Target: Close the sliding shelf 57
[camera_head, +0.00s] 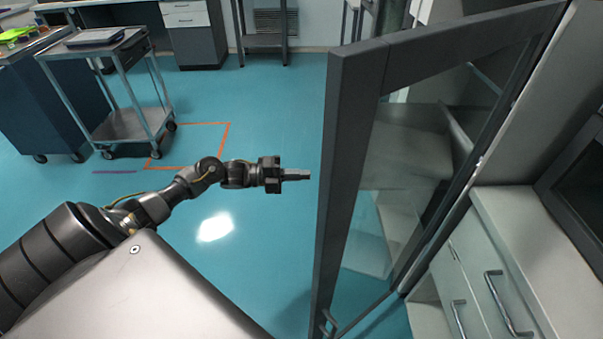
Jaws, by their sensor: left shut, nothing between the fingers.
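A tall dark-framed glass door (345,140) stands out from the cabinet on the right side of the view, at an angle to its front. I cannot tell for sure whether this is the sliding shelf 57; no label shows. A small handle (328,322) is at the bottom of its frame. My left gripper (298,175) is shut and empty, just left of the door's near frame edge. It points right toward the frame and seems apart from it. My right gripper is not in view.
Grey-white drawers (480,290) with metal handles are at the lower right, below a white counter (520,225). A metal cart (120,122) stands at the upper left. The blue floor (260,110) between cart and door is clear.

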